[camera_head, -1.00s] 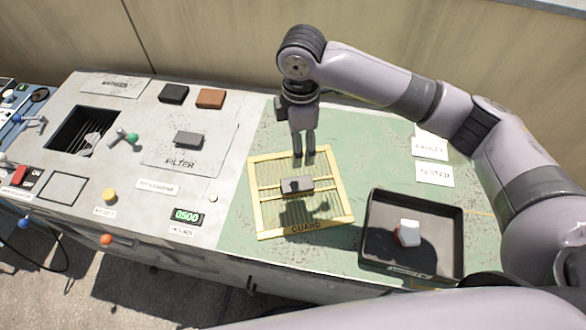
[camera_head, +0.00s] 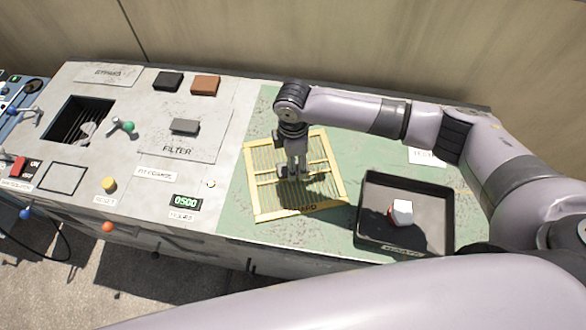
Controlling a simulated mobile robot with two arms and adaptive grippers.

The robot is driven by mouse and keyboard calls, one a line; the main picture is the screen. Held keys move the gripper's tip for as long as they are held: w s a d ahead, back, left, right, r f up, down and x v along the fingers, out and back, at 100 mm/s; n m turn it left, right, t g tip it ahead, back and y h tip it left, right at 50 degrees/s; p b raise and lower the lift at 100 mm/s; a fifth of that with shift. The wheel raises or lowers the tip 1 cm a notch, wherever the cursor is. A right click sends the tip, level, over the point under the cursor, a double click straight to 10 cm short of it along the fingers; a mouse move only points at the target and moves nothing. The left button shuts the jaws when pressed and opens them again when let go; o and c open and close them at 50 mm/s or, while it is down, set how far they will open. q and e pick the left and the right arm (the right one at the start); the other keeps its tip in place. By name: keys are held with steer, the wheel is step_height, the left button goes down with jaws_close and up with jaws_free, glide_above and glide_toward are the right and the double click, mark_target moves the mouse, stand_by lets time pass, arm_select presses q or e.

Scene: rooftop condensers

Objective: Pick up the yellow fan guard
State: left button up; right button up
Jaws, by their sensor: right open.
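The yellow fan guard (camera_head: 265,207) is a flat square frame with slats, lying on the green part of the bench top. A dark grey handle block sits at its middle, now mostly hidden by my right gripper (camera_head: 294,174). My right gripper points down over the guard's centre, with its fingertips at the handle. The jaws are open; whether they touch the handle I cannot tell. My left gripper is not in view.
A black tray (camera_head: 368,222) holding a white and red object (camera_head: 401,212) stands right of the guard.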

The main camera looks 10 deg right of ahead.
steer(key=shift+f, duration=1.6)
steer(key=shift+w+r, duration=0.1)
jaws_close()
